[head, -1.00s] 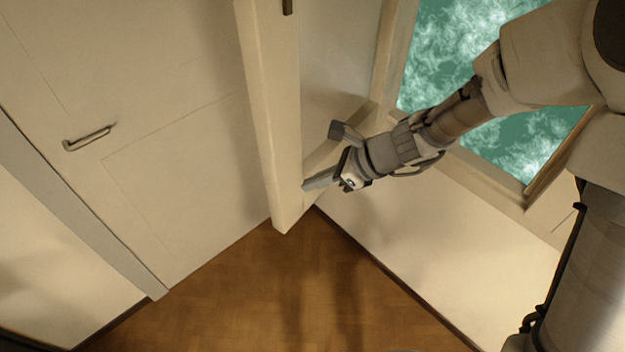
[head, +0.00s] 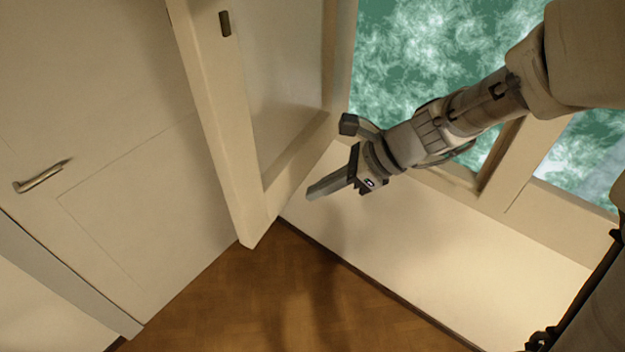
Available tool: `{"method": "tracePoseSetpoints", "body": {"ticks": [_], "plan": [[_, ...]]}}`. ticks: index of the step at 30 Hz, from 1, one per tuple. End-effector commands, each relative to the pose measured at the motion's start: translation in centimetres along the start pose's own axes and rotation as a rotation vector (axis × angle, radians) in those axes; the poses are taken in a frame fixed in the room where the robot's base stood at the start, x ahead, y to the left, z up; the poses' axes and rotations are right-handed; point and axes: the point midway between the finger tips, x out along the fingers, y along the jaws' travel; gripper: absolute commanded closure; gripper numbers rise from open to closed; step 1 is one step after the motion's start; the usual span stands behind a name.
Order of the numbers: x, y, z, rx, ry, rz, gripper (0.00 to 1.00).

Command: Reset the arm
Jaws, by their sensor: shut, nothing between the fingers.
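My gripper (head: 320,190) is at the end of my arm, which reaches in from the upper right. It is shut and empty, pointing to the lower left. It hangs in front of the pale wall below the window, to the right of a cream framed panel (head: 215,125). A visible gap separates the fingers from the panel's edge in the picture. The gripper touches nothing that I can see.
The cream panel stands out near the window (head: 420,50) and bears a small dark fitting (head: 225,23). A cream door (head: 100,130) with a metal lever handle (head: 42,177) is at the left. The brown wooden floor (head: 290,300) is clear where visible.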

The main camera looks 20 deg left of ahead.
Motion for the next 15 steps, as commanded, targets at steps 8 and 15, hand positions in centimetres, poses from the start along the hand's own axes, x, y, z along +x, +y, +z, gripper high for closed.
{"method": "tracePoseSetpoints", "body": {"ticks": [8,15], "plan": [[-0.6,0.2,0.0,-0.021,0.008,-0.003,1.0],[-5.0,2.2,-1.2,-0.363,0.15,-0.036,1.0]]}}
